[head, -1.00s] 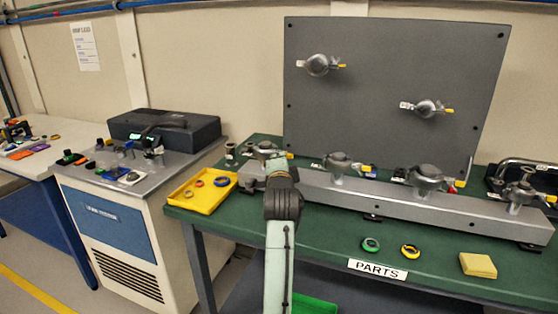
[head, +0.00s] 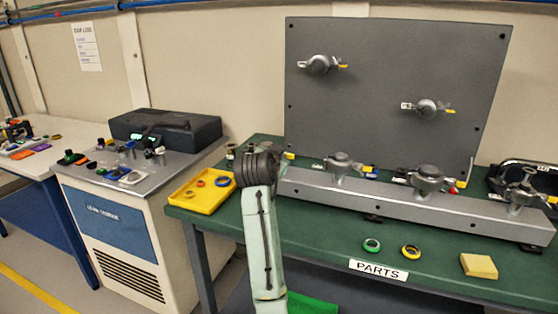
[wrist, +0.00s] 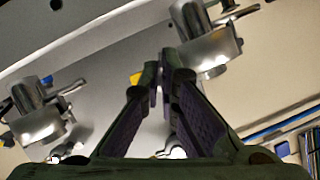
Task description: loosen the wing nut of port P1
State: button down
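In the wrist view my gripper (wrist: 160,75) points away from the camera, with its two dark fingers coming close together at the tips. I cannot tell whether a thin gap is left between them, and I see nothing held. A silver clamp fitting (wrist: 207,42) is just right of the fingertips, and another (wrist: 38,115) is at the left. In the head view my arm hides the gripper and the left end of the grey manifold rail (head: 370,200). I cannot read which port is P1.
An upright grey panel (head: 390,90) behind the rail carries two more fittings (head: 319,65) (head: 427,107). A yellow tray (head: 205,204) with rings is left of my arm. Two rings (head: 371,245) (head: 410,251) and a yellow block (head: 478,265) lie in front of the rail.

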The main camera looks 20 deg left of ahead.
jog(key=shift+r+n+h, duration=0.15)
jog(key=shift+n+h, duration=0.55)
jog(key=shift+n, duration=0.4)
jog(key=shift+a, duration=0.1)
jog(key=c, duration=1.8)
grip_release()
jog(key=shift+c, duration=0.2)
